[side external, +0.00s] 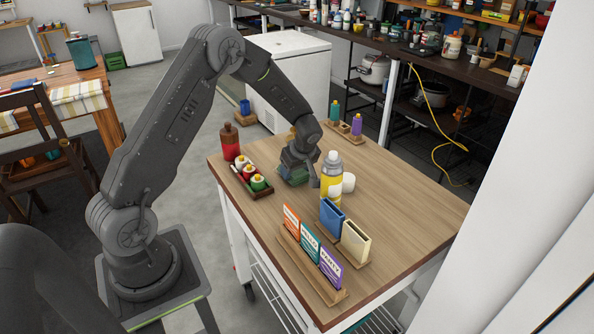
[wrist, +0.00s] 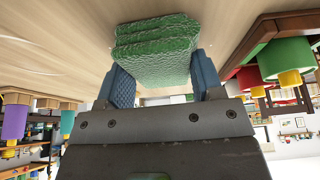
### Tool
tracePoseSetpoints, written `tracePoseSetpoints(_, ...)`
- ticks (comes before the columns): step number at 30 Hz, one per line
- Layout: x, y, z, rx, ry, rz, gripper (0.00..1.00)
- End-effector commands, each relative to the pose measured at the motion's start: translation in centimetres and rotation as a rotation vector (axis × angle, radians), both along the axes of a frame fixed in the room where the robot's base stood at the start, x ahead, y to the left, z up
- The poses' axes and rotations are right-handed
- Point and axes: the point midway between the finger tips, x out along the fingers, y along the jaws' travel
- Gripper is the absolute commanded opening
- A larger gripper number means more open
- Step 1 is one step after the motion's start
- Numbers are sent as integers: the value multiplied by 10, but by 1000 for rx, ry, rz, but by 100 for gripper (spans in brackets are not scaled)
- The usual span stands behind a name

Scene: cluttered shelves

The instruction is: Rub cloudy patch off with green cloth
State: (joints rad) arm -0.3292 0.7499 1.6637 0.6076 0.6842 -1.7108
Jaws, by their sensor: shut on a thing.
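The green cloth (wrist: 155,50) is a folded, textured pad held between the two blue fingers of my gripper (wrist: 160,75) in the wrist view. Its far face is against or very close to the wooden table top. In the side view my gripper (side external: 300,165) is low over the far part of the table (side external: 390,205), and the cloth (side external: 293,177) shows partly beneath it. The cloudy patch is not clearly visible; faint pale marks show on the wood near the cloth in the wrist view, but I cannot tell whether they are the patch.
A yellow spray bottle (side external: 331,185) and a white cup (side external: 348,183) stand close right of my gripper. A tray of small bottles (side external: 258,183) and a red bottle (side external: 230,142) are to its left. Card holders (side external: 310,262) and blue and cream boxes (side external: 355,241) are nearer. The table's right side is clear.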

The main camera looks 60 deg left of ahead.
Motion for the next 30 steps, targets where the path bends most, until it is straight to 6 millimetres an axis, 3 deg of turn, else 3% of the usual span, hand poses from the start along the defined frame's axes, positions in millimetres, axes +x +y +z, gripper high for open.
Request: tracePoseSetpoints(30, -4, 58, -2, -2, 11, 4, 34)
